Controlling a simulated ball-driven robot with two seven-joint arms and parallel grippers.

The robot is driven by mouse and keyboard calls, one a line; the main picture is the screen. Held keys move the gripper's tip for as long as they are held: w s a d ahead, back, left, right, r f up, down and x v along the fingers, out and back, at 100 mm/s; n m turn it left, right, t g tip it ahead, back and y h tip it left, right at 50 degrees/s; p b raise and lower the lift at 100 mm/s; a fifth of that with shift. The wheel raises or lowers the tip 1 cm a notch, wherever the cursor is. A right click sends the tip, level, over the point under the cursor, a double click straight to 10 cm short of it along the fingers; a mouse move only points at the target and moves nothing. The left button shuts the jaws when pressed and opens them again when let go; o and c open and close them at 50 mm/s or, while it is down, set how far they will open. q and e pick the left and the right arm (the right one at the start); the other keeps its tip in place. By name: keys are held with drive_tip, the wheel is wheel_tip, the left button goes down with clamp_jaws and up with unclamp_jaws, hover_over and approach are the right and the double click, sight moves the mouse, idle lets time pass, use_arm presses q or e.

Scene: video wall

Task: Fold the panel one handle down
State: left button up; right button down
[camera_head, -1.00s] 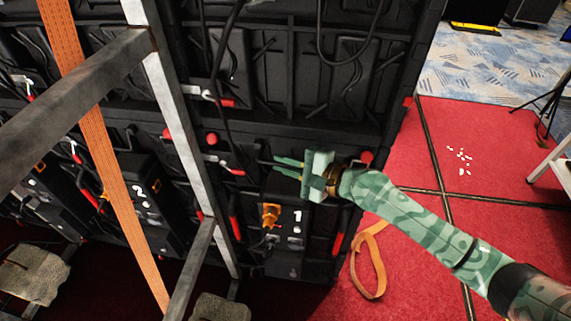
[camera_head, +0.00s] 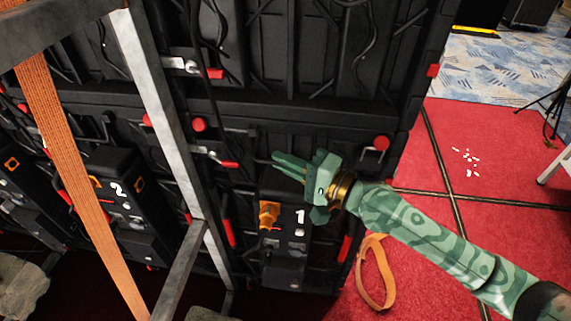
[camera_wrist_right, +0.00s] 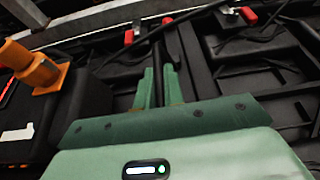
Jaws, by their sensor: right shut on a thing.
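Panel one's box (camera_head: 300,235) is black and bears a white "1" low on the back of the video wall in the head view. An orange connector (camera_head: 268,214) sits on its upper left; the connector also shows in the wrist view (camera_wrist_right: 40,70). My right gripper (camera_head: 279,164) reaches in from the right, just above this box, with its fingers pointing left. In the wrist view its green fingers (camera_wrist_right: 158,88) are closed around a dark bar, the handle (camera_wrist_right: 160,45), which runs away from the palm. The rest of the handle is hard to make out against the black panel. My left gripper is out of view.
A grey metal frame (camera_head: 150,85) and an orange strap (camera_head: 75,180) stand in front of the wall at left. Box two (camera_head: 118,190) is behind them. Red latches (camera_head: 228,233) flank box one. Red carpet (camera_head: 480,240) is open at right, with a loose strap loop (camera_head: 372,280).

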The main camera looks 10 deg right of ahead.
idle(0.3)
drive_tip(key=c, duration=1.5)
unclamp_jaws()
drive_tip(key=shift+d, duration=0.1)
